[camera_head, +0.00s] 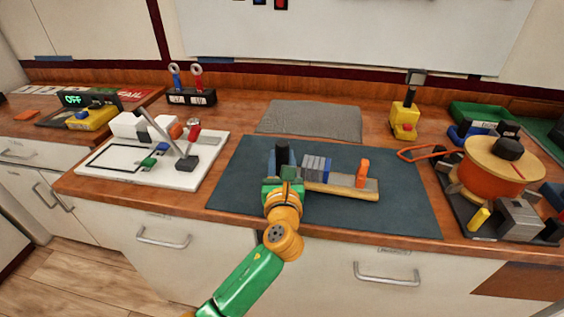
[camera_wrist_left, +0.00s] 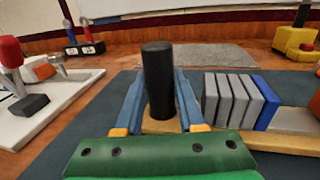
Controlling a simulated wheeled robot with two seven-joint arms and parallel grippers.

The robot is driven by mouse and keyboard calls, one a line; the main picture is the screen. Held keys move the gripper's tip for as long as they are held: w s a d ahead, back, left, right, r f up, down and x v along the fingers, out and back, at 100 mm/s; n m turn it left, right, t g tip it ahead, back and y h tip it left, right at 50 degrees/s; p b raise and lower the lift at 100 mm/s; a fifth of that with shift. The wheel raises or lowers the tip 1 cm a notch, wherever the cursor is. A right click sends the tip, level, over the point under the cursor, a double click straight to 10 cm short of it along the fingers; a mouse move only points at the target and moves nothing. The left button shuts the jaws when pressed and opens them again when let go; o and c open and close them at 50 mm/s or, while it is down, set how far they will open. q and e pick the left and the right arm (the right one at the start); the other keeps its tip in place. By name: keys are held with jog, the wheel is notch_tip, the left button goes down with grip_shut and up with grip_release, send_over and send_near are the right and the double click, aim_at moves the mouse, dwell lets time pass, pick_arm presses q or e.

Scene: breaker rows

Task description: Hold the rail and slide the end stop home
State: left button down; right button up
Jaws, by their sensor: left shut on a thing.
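The rail assembly is a wooden board (camera_head: 340,189) lying on a dark mat, with a black upright post (camera_head: 282,152) at its left end. My left gripper (camera_head: 282,172) is shut on this post. In the left wrist view the black post (camera_wrist_left: 158,75) stands upright between the two blue fingers. Several grey breaker blocks (camera_head: 311,164) and one blue block (camera_wrist_left: 266,102) stand in a row right of the post. An orange upright piece (camera_head: 362,172), apparently the end stop, stands towards the right end, apart from the blocks. My right gripper is not in view.
The dark mat (camera_head: 240,178) has free room around the board. A grey cloth (camera_head: 312,118) lies behind it. A white tray (camera_head: 92,178) with a lever device is at left. An orange round pot (camera_head: 492,173) on a dark tray and a yellow device (camera_head: 404,120) are at right.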

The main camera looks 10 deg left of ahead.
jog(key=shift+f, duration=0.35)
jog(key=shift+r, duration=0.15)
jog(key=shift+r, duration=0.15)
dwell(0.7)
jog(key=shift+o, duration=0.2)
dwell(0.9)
